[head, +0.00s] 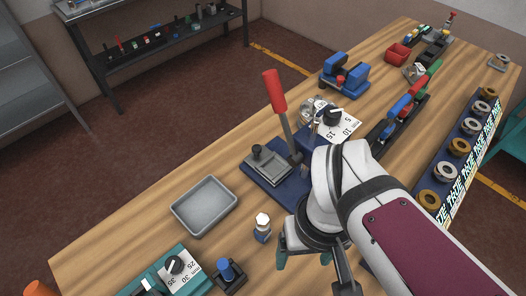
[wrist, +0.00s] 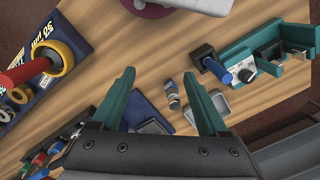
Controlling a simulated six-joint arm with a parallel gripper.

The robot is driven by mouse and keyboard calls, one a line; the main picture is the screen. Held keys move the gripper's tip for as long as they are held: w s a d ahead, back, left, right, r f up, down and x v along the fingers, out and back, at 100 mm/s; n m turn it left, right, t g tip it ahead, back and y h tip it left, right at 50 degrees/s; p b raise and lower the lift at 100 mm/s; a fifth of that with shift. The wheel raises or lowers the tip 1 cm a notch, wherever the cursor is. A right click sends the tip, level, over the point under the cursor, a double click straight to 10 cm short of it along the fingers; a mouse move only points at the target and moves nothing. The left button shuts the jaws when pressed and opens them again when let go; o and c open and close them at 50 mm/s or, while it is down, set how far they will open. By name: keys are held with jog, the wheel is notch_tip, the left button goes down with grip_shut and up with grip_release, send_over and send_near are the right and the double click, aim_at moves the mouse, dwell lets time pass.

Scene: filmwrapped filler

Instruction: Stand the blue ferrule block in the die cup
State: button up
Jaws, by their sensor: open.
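A blue cylindrical piece (head: 226,270) stands upright in a dark square holder (head: 235,286) near the front edge. They look like the blue ferrule block and the die cup, but I cannot be certain. In the wrist view the blue piece (wrist: 217,70) rises from the dark holder (wrist: 202,52), right of my fingers. A small pale-topped piece with a blue part (head: 262,228) stands apart on the wood; it also shows in the wrist view (wrist: 173,96). My gripper (head: 303,261) is open and empty above the bench, its teal fingers (wrist: 160,76) apart from both pieces.
A press with a red lever (head: 275,92) stands on a navy base. A teal fixture with a dial (head: 175,266) flanks the dark holder. A sloped rack of rings (head: 460,148) lines the right edge.

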jog(key=w+a+n+t+h, duration=0.1)
jog(key=w+a+n+h, duration=0.3)
jog(key=n, duration=1.2)
jog(key=n+t, duration=0.3)
jog(key=n, duration=0.8)
send_near(261, 220)
jog(key=shift+y, duration=0.4)
jog(key=x, duration=1.1)
jog(key=shift+d+f, duration=0.2)
jog(key=shift+d, duration=0.2)
grip_shut()
